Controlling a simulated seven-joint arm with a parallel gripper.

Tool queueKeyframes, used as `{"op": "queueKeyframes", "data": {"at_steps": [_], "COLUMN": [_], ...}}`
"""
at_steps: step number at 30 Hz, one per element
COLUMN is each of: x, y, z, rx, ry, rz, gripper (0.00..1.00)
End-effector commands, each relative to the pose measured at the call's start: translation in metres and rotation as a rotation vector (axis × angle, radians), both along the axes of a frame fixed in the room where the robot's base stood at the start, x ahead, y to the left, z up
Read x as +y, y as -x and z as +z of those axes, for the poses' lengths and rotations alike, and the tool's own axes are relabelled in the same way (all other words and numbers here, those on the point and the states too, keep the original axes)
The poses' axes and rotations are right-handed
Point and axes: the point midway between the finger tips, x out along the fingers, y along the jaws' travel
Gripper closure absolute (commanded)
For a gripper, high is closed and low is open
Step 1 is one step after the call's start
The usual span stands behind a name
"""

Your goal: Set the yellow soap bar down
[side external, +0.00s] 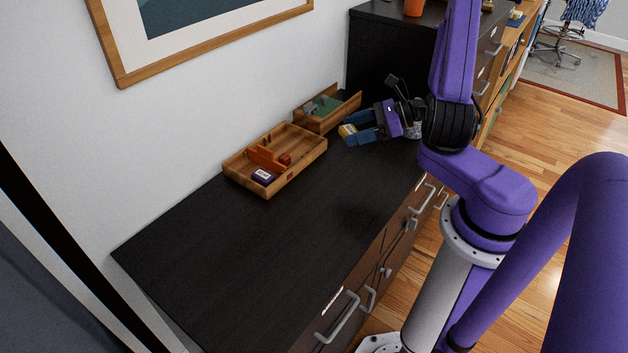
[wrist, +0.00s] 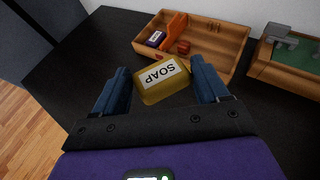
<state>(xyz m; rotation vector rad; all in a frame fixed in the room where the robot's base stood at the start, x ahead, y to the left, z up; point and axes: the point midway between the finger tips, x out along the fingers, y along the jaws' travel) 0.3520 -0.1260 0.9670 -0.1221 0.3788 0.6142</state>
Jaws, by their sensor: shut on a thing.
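The yellow soap bar (side external: 346,131) is at the tips of my gripper (side external: 352,132) in the side view, over the dark dresser top (side external: 240,250). In the wrist view, the soap bar (wrist: 160,91), with a white label reading SOAP upside down, sits between the two blue fingers of my gripper (wrist: 160,72), which is shut on it. The bar appears to be held near the dresser top; I cannot tell whether it touches the surface.
A wooden tray (side external: 304,166) with an orange divider (side external: 265,157), a dark purple box (side external: 263,177) and a small red item (side external: 285,159) lies left of the gripper. A wooden box with a green inside (side external: 324,104) stands behind. The near dresser top is clear.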

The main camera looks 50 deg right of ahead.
Motion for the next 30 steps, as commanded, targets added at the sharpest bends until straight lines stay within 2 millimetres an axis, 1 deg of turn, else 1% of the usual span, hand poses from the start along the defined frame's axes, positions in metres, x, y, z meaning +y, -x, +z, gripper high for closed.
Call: {"op": "queueKeyframes", "data": {"at_steps": [9,21,25,30], "x": [-0.008,-0.004,-0.001,0.001], "y": [0.034,0.075,0.085,0.090], "z": [-0.004,-0.006,-0.006,-0.007], "rx": [0.000,-0.001,0.000,0.000], "ry": [-0.002,-0.001,0.000,-0.001], "rz": [-0.087,-0.188,-0.209,-0.223], "gripper": [0.57,0.57,0.57,0.57]}}
